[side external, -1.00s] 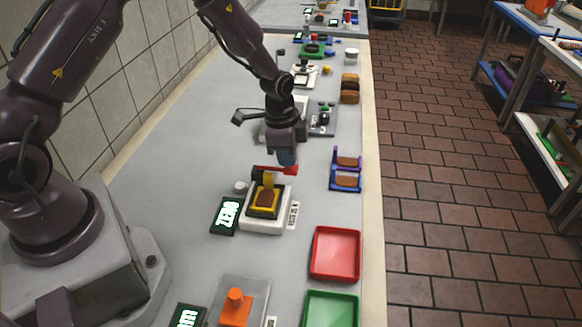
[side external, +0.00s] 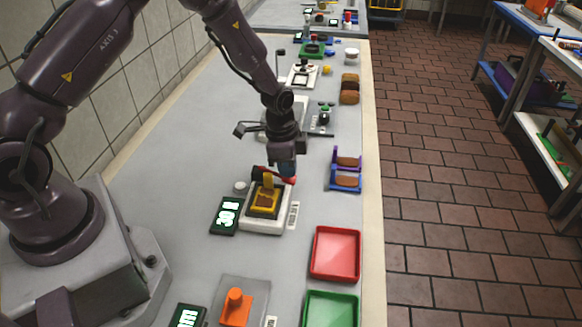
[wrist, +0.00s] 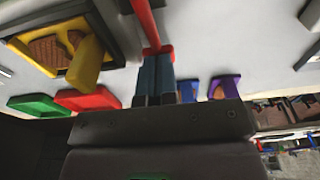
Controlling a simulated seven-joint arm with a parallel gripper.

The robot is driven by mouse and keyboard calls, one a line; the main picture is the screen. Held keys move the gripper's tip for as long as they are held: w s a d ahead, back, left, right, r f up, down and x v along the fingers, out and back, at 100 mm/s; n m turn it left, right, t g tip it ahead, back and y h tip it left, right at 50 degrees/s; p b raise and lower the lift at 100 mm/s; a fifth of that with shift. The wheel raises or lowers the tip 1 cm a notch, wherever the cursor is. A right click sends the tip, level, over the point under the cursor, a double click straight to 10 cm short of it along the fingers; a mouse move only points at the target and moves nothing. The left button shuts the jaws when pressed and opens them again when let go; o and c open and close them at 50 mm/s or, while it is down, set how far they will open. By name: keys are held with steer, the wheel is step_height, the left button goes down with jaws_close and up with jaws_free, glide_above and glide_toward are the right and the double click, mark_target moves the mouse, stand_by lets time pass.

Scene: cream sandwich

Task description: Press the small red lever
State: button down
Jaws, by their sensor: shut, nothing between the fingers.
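The small red lever (side external: 289,181) sits at the back of a white device (side external: 261,222), and its free end points right. The device holds a yellow frame (side external: 254,211) with a brown piece (side external: 265,200) inside. My gripper (side external: 287,172) points down over the lever's free end and appears to touch it. In the wrist view my shut blue fingertips (wrist: 155,57) meet the red lever (wrist: 146,25) at its end block. The fingers hold nothing. The exact contact is partly hidden by the fingers.
A dark display (side external: 227,215) reading about 30 stands left of the device. A red tray (side external: 335,279) and green tray (side external: 331,294) lie at front right. Blue (side external: 345,186) and purple (side external: 347,163) holders stand to the right. An orange knob (side external: 236,303) is in front.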

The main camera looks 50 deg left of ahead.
steer(key=shift+s+a+r, duration=0.2)
steer(key=shift+s+a, duration=0.4)
steer(key=shift+s, duration=0.05)
steer(key=shift+s+a+r, duration=0.15)
steer(key=shift+s+a, duration=0.45)
steer(key=shift+s, duration=0.05)
step_height(320, 180, up, 13)
steer(key=shift+s+a, duration=0.2)
steer(key=shift+a, duration=0.05)
steer(key=shift+r, duration=0.1)
